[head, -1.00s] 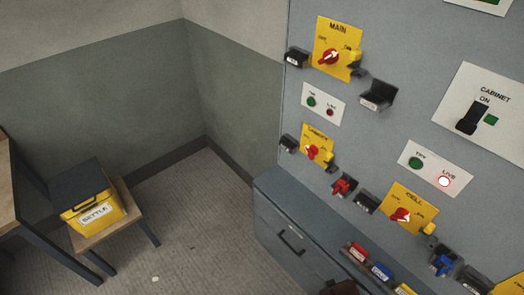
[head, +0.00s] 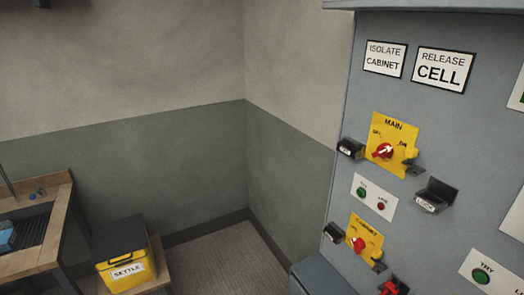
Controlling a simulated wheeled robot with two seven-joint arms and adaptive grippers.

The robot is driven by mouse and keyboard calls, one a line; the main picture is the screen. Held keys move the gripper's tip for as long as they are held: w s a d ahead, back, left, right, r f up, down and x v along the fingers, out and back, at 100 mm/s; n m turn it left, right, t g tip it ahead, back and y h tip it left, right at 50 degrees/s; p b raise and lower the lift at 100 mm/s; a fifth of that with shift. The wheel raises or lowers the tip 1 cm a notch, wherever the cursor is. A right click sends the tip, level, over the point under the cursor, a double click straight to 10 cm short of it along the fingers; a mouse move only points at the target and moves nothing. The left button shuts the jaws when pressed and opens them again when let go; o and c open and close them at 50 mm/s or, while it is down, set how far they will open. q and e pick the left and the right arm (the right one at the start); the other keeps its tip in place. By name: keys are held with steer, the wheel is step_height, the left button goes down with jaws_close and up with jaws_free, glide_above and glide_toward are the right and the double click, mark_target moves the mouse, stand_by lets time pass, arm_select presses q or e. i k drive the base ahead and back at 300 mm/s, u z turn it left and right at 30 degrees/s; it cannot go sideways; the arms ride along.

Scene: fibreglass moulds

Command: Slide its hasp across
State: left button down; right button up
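The grey panel (head: 455,120) stands at the right. Its yellow MAIN switch plate (head: 381,128) has a red rotary handle (head: 383,151) and a dark hasp-like bracket (head: 413,169) at its lower right. Below is the yellow CABINET plate (head: 370,233) with a red handle (head: 357,243) and a similar dark bracket (head: 378,266). I cannot tell how far either bracket is slid. A red item (head: 394,287) shows at the bottom edge. Signs read ISOLATE CABINET (head: 384,58) and RELEASE CELL (head: 442,69). Neither of my grippers is in view.
A dark LOCK holder (head: 436,196) and small black holders (head: 350,148) project from the panel. A white plate (head: 374,198) carries green and red lamps. A yellow SETTLE box (head: 127,272) sits on a stool at the left, beside a wooden bench (head: 60,205). The floor between is clear.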

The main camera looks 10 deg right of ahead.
mark_target(378, 254)
steer(key=u, duration=0.3)
steer(key=k, duration=0.7)
steer(key=u, duration=0.55)
steer(key=k, duration=0.65)
steer(key=z, duration=0.2)
steer(key=i, duration=0.45)
steer(key=z, duration=0.65)
steer(key=i, duration=0.5)
